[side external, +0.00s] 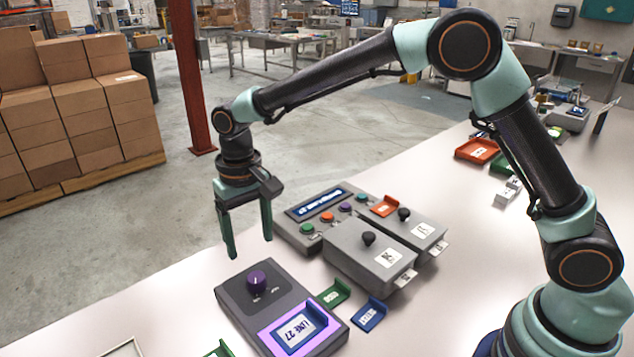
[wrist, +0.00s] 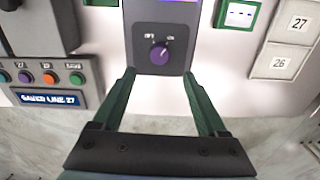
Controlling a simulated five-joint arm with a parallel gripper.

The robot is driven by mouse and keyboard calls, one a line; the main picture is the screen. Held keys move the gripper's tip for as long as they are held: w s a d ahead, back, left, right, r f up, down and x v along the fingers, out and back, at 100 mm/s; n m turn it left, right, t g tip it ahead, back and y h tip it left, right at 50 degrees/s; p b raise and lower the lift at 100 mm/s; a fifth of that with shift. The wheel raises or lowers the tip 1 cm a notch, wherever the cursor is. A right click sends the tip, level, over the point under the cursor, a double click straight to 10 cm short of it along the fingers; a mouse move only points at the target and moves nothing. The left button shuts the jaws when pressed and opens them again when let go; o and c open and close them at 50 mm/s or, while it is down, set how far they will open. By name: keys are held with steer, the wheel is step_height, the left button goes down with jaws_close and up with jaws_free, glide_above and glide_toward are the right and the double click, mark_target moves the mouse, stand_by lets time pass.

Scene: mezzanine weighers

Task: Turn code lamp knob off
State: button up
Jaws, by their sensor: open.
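The purple code lamp knob (side external: 257,282) sits on a dark grey box (side external: 228,292). In the wrist view the knob (wrist: 158,54) has small labels at its upper left and upper right, seemingly OFF and ON. Its pale pointer mark leans to the upper right, toward ON. The lamp panel (side external: 325,343) on the box glows purple around a blue-framed card (side external: 299,329) reading LINE 27. My gripper (side external: 248,247) is open and empty, pointing down above the box's knob end. In the wrist view its fingertips (wrist: 158,74) are spread either side of the knob's line, apart from it.
A grey button console (side external: 292,232) and two grey boxes with black knobs (side external: 368,262) stand beside the lamp box. A green holder (side external: 334,293) and a blue holder (side external: 369,314) lie close to it. The table (side external: 180,312) is clear at the left.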

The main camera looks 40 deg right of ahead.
mark_target(255, 276)
step_height(255, 276, down, 9)
stand_by(0.3)
steer(key=shift+c, duration=0.3)
jaws_close()
steer(key=shift+n, duration=0.4)
steer(key=n, duration=0.6)
steer(key=shift+r, duration=0.1)
steer(key=n, duration=0.7)
steer(key=shift+n, duration=0.3)
